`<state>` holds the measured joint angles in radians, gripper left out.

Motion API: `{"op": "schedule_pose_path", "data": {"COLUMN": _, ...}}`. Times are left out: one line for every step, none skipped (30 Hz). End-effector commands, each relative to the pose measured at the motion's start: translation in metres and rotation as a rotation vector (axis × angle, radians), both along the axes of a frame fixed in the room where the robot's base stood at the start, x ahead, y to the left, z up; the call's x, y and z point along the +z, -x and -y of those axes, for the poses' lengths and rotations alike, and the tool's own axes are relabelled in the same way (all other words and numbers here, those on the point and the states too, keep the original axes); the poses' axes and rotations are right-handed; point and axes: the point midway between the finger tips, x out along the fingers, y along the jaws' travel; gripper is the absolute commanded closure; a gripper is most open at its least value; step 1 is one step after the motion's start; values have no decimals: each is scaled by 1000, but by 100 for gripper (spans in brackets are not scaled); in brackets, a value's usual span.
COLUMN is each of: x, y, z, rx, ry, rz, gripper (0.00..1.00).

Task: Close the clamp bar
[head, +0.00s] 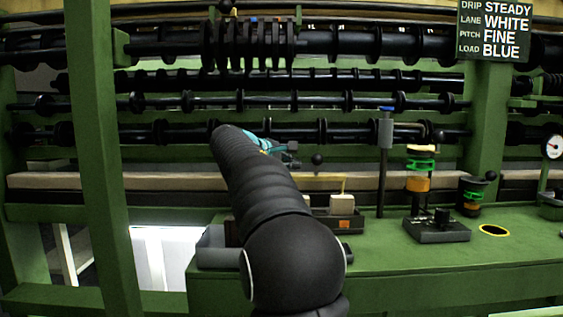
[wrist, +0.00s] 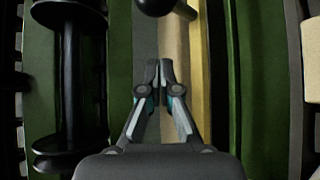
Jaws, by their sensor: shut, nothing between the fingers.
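A long pale bar (head: 130,181) runs across the front of the green machine, below the black rollers. It may be the clamp bar, but I cannot tell whether it is open or closed. A black ball knob (head: 317,160) stands just right of my gripper (head: 288,150). In the wrist view a dark knob (wrist: 156,4) is at the top edge, beyond the fingertips. There my gripper (wrist: 158,72) is shut and empty, above a pale strip (wrist: 198,70). My arm hides part of the bar in the head view.
The green bench (head: 400,265) holds a grey tray (head: 215,248), a cream block (head: 341,203), a grey post (head: 385,135), an orange-and-green spool stack (head: 418,183) and a second spool (head: 471,194). A yellow-ringed hole (head: 494,230) is at right. Black rollers (head: 390,102) fill the back.

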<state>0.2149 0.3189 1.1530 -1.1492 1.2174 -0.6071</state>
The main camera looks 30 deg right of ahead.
Motion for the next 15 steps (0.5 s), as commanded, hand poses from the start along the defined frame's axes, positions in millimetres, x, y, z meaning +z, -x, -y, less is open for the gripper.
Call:
{"op": "schedule_pose_path", "data": {"x": -4, "y": -1, "z": 10, "rx": -5, "ry": 0, "rz": -1, "gripper": 100}}
{"op": "schedule_pose_path", "data": {"x": -6, "y": -2, "z": 15, "rx": -4, "ry": -1, "rz": 0, "gripper": 100}}
{"op": "schedule_pose_path", "data": {"x": -8, "y": -4, "z": 21, "rx": -2, "ry": 0, "rz": 0, "gripper": 100}}
{"op": "schedule_pose_path", "data": {"x": -6, "y": 0, "z": 22, "rx": -2, "ry": 1, "rz": 4, "gripper": 100}}
{"op": "schedule_pose_path", "data": {"x": -2, "y": 6, "z": 20, "rx": -1, "ry": 1, "rz": 5, "gripper": 100}}
{"op": "schedule_pose_path", "data": {"x": 0, "y": 11, "z": 20, "rx": -1, "ry": 1, "rz": 4, "gripper": 100}}
{"op": "schedule_pose_path", "data": {"x": 1, "y": 14, "z": 19, "rx": -1, "ry": 1, "rz": 5, "gripper": 100}}
{"op": "schedule_pose_path", "data": {"x": 3, "y": 18, "z": 19, "rx": -1, "ry": 1, "rz": 4, "gripper": 100}}
{"op": "schedule_pose_path", "data": {"x": 4, "y": 21, "z": 19, "rx": -1, "ry": 0, "rz": 3, "gripper": 100}}
{"op": "schedule_pose_path", "data": {"x": 5, "y": 24, "z": 19, "rx": 0, "ry": 1, "rz": 2, "gripper": 100}}
{"op": "schedule_pose_path", "data": {"x": 6, "y": 26, "z": 19, "rx": 0, "ry": 1, "rz": 2, "gripper": 100}}
{"op": "schedule_pose_path", "data": {"x": 8, "y": 28, "z": 19, "rx": 0, "ry": 1, "rz": 2, "gripper": 100}}
{"op": "schedule_pose_path", "data": {"x": 8, "y": 30, "z": 19, "rx": 0, "ry": 1, "rz": 2, "gripper": 100}}
{"op": "schedule_pose_path", "data": {"x": 9, "y": 31, "z": 19, "rx": 0, "ry": 1, "rz": 2, "gripper": 100}}
{"op": "schedule_pose_path", "data": {"x": 9, "y": 32, "z": 19, "rx": 0, "ry": 1, "rz": 2, "gripper": 100}}
